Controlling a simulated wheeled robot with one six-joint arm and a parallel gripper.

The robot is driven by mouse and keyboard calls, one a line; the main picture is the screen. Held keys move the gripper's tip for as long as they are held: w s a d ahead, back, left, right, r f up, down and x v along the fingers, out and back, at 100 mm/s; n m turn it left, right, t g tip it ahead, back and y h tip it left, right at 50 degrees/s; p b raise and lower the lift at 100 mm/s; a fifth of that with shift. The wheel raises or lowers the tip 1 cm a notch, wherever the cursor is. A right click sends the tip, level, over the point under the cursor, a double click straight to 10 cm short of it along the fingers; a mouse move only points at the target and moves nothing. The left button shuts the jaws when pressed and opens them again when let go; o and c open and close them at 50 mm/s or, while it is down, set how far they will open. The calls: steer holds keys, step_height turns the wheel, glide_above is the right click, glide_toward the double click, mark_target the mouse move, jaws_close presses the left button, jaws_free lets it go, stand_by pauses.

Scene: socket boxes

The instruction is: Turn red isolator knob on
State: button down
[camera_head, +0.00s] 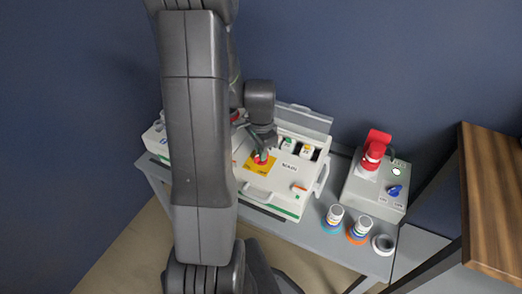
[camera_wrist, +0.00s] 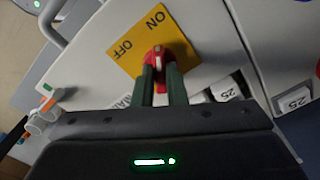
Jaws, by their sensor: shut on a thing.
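The red isolator knob (camera_wrist: 157,53) sits on a yellow plate (camera_wrist: 128,62) marked ON and OFF on the white box. In the wrist view my gripper (camera_wrist: 160,70) is shut on the knob, one finger on each side of it. The knob's handle lies roughly in line with the fingers, and its lower part is hidden between them. In the head view my gripper (camera_head: 262,156) comes down onto the yellow plate (camera_head: 254,167) on the front of the white box (camera_head: 272,192), and only a little red of the knob shows.
A grey box (camera_head: 373,190) with a red plug and a blue knob (camera_head: 394,190) stands to the right. Several round coloured pieces (camera_head: 357,231) stand at the table's front right. A wooden shelf (camera_head: 492,195) is at the far right. My arm hides the box's left part.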

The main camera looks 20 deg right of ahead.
steer(key=shift+m, duration=1.1)
steer(key=c, duration=1.5)
jaws_free()
steer(key=shift+o, duration=0.2)
steer(key=shift+r, duration=0.15)
step_height(320, 180, up, 14)
steer(key=p, duration=0.2)
steer(key=shift+f, duration=0.2)
steer(key=shift+f, duration=0.15)
step_height(320, 180, down, 14)
steer(key=shift+r+b, duration=0.15)
steer(key=shift+b, duration=0.85)
